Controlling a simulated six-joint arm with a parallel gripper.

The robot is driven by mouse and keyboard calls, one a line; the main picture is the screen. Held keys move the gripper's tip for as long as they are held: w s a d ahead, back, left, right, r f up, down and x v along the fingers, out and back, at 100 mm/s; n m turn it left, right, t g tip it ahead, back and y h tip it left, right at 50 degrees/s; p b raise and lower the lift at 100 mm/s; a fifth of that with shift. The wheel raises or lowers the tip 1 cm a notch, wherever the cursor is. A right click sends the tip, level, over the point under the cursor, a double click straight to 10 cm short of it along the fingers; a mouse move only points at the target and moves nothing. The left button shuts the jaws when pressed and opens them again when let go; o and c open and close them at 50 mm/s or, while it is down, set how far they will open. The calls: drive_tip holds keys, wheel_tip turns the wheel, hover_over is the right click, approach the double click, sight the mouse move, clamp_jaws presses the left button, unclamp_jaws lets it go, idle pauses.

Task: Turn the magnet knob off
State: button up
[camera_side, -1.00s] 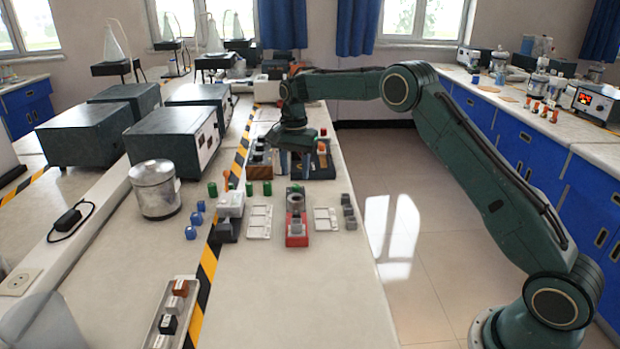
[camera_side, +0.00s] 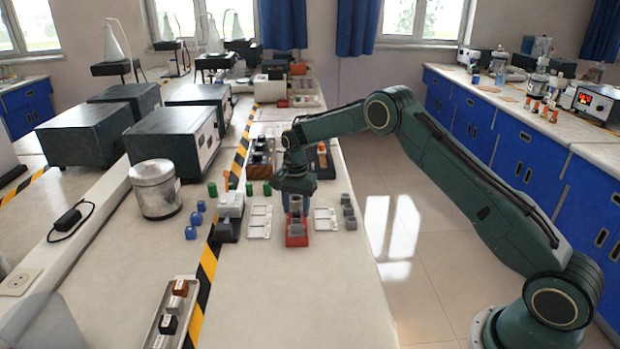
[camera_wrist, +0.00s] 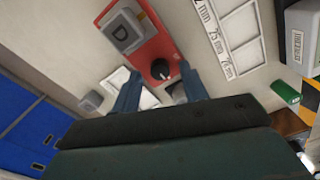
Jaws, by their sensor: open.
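The black magnet knob (camera_wrist: 161,69) with a pale pointer mark sits on the red base (camera_wrist: 150,45) in the wrist view. A grey block marked D (camera_wrist: 121,33) stands on the same base. The red base also shows in the side view (camera_side: 297,241), where my gripper hides the knob. My gripper (camera_wrist: 160,72) is open, with its two blue fingers on either side of the knob. I cannot tell whether they touch it. In the side view my gripper (camera_side: 295,206) points down over the far part of the red base.
A white slotted tray (camera_side: 259,222) lies left of the base and another white tray (camera_side: 325,219) lies right. Grey blocks (camera_side: 348,210) stand near the bench's right edge. A white and grey device (camera_side: 229,212) and green cylinders (camera_side: 249,188) are at left.

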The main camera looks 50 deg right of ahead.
drive_tip(key=shift+f, duration=0.4)
clamp_jaws()
